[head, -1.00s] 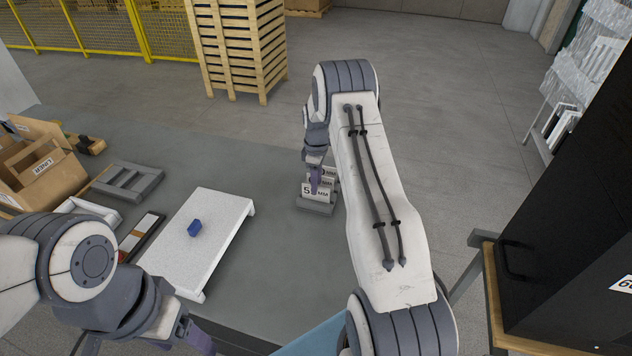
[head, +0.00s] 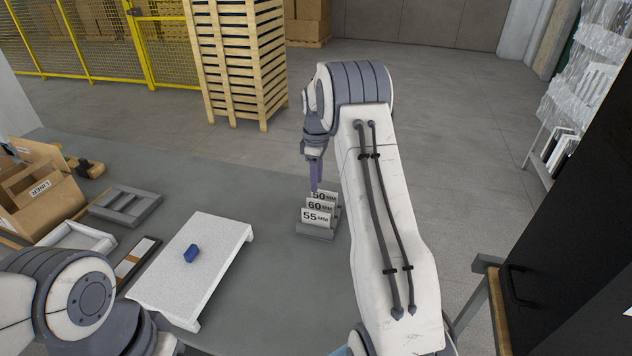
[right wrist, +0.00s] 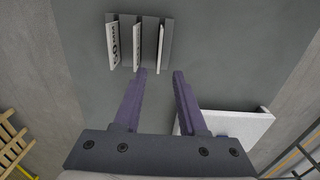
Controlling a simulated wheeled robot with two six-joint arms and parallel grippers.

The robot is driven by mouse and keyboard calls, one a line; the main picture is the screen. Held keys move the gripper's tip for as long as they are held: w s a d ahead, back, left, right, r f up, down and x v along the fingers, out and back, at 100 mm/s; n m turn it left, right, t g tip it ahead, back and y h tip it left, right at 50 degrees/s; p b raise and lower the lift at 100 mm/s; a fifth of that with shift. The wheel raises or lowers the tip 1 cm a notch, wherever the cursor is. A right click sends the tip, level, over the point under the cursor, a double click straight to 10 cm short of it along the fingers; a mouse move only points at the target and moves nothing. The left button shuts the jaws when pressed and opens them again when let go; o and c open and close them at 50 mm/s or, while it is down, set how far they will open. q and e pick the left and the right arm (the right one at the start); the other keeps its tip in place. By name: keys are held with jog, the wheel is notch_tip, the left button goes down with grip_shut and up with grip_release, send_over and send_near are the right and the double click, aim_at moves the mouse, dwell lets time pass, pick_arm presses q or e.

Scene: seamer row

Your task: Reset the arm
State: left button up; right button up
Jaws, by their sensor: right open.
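My right gripper (head: 315,177) hangs just above and behind a grey card holder (head: 314,232) with upright white cards reading 50, 60 and 55 MM. The card holder also shows there, ahead of the fingertips (right wrist: 151,50). My left arm shows at the lower left of the head view, but its gripper is out of the frame.
A white raised board (head: 214,262) with a small blue block (head: 190,253) stands on the grey table. A grey slotted tray (head: 126,205) and a cardboard box (head: 38,190) are at the left. A black cabinet (head: 560,230) stands at the right. The table around the card holder is clear.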

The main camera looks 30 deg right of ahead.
jog(key=s+a+r, duration=0.3)
jog(key=s+a, duration=0.1)
jog(key=a, duration=0.5)
jog(key=s+a+r, duration=0.3)
jog(key=s+a, duration=0.1)
jog(key=a, duration=0.5)
jog(key=s+a+r, duration=0.3)
jog(key=s+a, duration=0.1)
jog(key=a, duration=0.5)
jog(key=s+a, duration=0.3)
jog(key=s, duration=0.8)
jog(key=s+a+m+y, duration=0.1)
jog(key=s+a, duration=0.2)
jog(key=s, duration=0.9)
jog(key=shift+s+f, duration=0.2)
jog(key=shift+f, duration=0.1)
